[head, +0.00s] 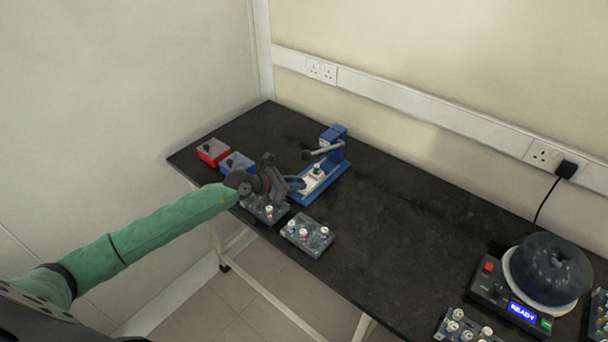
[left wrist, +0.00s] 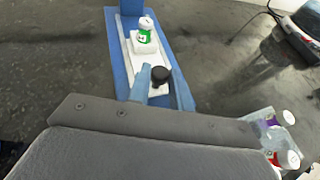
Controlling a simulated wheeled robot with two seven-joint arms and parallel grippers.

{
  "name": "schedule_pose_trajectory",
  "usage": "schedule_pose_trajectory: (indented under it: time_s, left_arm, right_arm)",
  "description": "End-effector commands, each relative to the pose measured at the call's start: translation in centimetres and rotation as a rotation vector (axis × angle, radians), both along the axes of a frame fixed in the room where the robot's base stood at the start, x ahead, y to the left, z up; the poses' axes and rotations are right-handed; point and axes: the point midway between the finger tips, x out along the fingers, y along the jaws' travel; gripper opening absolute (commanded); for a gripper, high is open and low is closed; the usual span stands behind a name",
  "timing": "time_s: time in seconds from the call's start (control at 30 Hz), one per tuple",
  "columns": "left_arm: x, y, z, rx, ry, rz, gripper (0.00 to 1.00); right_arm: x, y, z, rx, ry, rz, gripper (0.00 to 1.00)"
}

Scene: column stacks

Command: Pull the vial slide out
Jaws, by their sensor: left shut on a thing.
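The blue press (head: 335,147) stands at the back left of the black bench. Its white vial slide (head: 311,183) lies along the blue base and carries a white-capped vial with a green label (left wrist: 146,32). The vial stands upright in a white block on the slide. My left gripper (left wrist: 162,86) is at the near end of the slide, its blue fingers either side of the black knob (left wrist: 160,74) and shut on it. In the head view this left gripper (head: 296,184) hides the knob. My right gripper is in neither view.
Two grey vial racks (head: 307,235) (head: 264,208) stand near the front edge, close to my left gripper. A red box (head: 213,151) and a blue box (head: 237,163) are at the left. A centrifuge (head: 548,271) is at the right; the middle of the bench is clear.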

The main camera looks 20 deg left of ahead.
Motion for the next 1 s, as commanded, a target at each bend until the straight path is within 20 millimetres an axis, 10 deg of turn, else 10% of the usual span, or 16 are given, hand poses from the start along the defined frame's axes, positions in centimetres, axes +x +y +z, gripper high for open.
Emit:
schedule_pose_trajectory:
  time_s: [0.57,0.6,0.7,1.0]
  left_arm:
    - [-2.3,0.8,-0.1,0.002,0.002,-0.001,0.00]
    - [-2.3,0.8,-0.1,0.002,0.002,-0.001,0.25]
    - [-2.3,0.8,-0.1,0.002,0.002,-0.001,0.42]
    - [-2.3,0.9,0.0,0.001,0.000,0.000,0.42]
  right_arm:
    - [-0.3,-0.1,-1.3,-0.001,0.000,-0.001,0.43]
    - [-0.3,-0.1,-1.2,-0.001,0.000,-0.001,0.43]
    - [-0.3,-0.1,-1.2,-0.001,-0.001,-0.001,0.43]
    - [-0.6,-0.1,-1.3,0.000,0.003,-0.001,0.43]
